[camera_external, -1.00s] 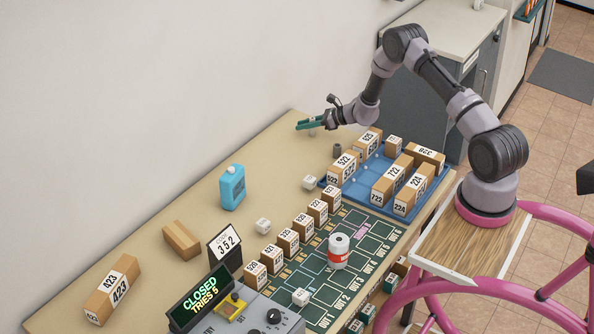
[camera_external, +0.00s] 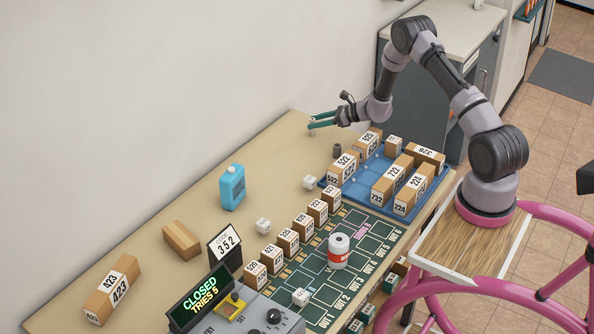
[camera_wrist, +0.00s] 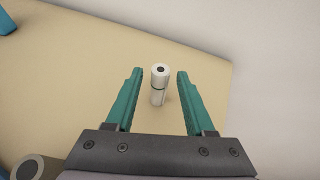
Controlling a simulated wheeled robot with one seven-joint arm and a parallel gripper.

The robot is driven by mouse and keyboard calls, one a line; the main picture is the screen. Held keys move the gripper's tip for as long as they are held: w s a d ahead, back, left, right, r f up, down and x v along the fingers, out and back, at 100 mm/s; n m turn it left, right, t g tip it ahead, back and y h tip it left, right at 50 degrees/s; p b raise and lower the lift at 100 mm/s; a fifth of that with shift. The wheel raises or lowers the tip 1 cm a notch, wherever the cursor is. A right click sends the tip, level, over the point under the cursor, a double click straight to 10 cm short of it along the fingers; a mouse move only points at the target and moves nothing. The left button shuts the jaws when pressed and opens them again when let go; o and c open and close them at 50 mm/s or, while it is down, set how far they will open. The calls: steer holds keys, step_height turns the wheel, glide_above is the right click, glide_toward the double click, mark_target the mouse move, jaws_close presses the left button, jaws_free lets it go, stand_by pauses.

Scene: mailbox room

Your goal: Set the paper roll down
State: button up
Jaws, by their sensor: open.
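A grey hollow cylinder (camera_external: 337,151) stands nearby. A blue tray (camera_external: 363,177) holds several numbered boxes. The wall (camera_external: 150,80) borders the table; tabletop left of my gripper is clear.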

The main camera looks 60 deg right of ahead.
steer(key=v, duration=0.6)
steer(key=shift+s+r, duration=0.25)
steer(key=shift+s, duration=0.1)
steer(key=s+a+r+n+g+y, duration=0.1)
steer(key=s+a+r+n+g, duration=0.15)
steer(key=a+r+n, duration=0.4)
steer(key=s+a+r+n+g+y, duration=0.1)
steer(key=s+a+r+n+g, duration=0.2)
steer(key=a+r, duration=0.7)
steer(key=s+a+r+n+g+y, duration=0.1)
steer(key=s+a+r+n, duration=0.35)
steer(key=r, duration=0.65)
steer(key=s+a+r+n+g+h, duration=0.1)
steer(key=s+a+r+n, duration=0.25)
steer(key=s, duration=0.35)
steer(key=s+a+r+n+h, duration=0.1)
steer(key=s+a+r+n, duration=0.25)
steer(key=s, duration=0.35)
steer(key=s+d+r+n+t+h, duration=0.1)
steer(key=s+r+n+h, duration=0.1)
steer(key=s, duration=0.5)
steer(key=s+d+r+n+t+h, duration=0.1)
steer(key=s+r+n+h, duration=0.1)
steer(key=s+n, duration=0.2)
steer(key=s, duration=0.3)
steer(key=shift+s+r+n, duration=0.15)
steer(key=shift+s+n, duration=0.1)
steer(key=shift+n, duration=0.05)
